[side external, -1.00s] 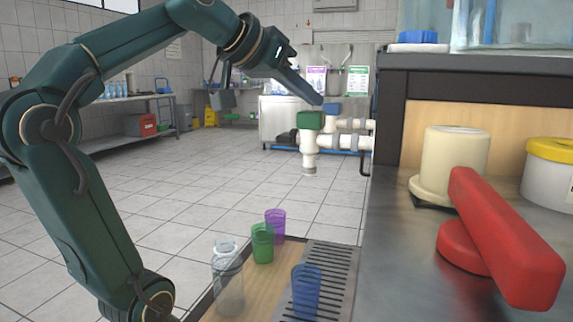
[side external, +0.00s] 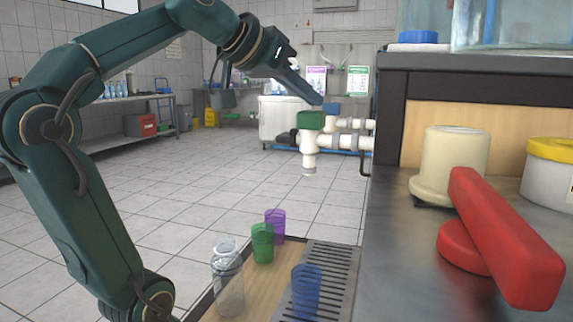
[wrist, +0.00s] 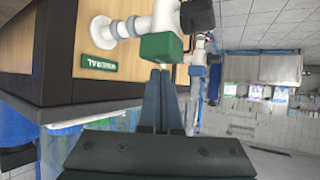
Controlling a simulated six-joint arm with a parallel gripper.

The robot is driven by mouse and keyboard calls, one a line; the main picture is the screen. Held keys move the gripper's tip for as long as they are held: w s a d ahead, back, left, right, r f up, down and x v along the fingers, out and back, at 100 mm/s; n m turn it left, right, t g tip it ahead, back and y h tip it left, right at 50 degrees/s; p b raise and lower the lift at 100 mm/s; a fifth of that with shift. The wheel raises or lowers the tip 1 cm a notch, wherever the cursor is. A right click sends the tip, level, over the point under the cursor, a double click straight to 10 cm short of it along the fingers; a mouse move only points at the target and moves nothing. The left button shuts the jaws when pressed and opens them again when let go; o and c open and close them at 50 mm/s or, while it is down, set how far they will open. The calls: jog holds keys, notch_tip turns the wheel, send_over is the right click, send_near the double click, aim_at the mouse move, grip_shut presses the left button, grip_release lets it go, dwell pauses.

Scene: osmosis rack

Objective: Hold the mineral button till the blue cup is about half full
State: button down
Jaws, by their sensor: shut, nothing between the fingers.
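The blue cup (side external: 306,291) stands upright on the slotted drain grate (side external: 327,262) in the side view, roughly below the white spout (side external: 309,163). No stream shows under the spout, and I cannot make out a liquid level in the cup. The green mineral button (side external: 311,121) sits on top of that spout's valve. In the wrist view the green button (wrist: 160,47) is beside a green "MINERAL" label (wrist: 103,62). My gripper (side external: 319,101) is shut and empty, its fingertips (wrist: 162,70) right at the green button. I cannot tell whether they touch it.
A blue button (side external: 331,108) on another valve is close behind the green one. A green cup (side external: 262,243), a purple cup (side external: 275,224) and a clear bottle (side external: 228,280) stand on the wooden board. A red lever (side external: 505,240) lies on the counter at right.

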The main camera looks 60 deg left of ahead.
jog(key=shift+f, duration=0.75)
dwell(1.7)
jog(key=shift+r, duration=0.1)
dwell(0.8)
jog(key=shift+r, duration=2.95)
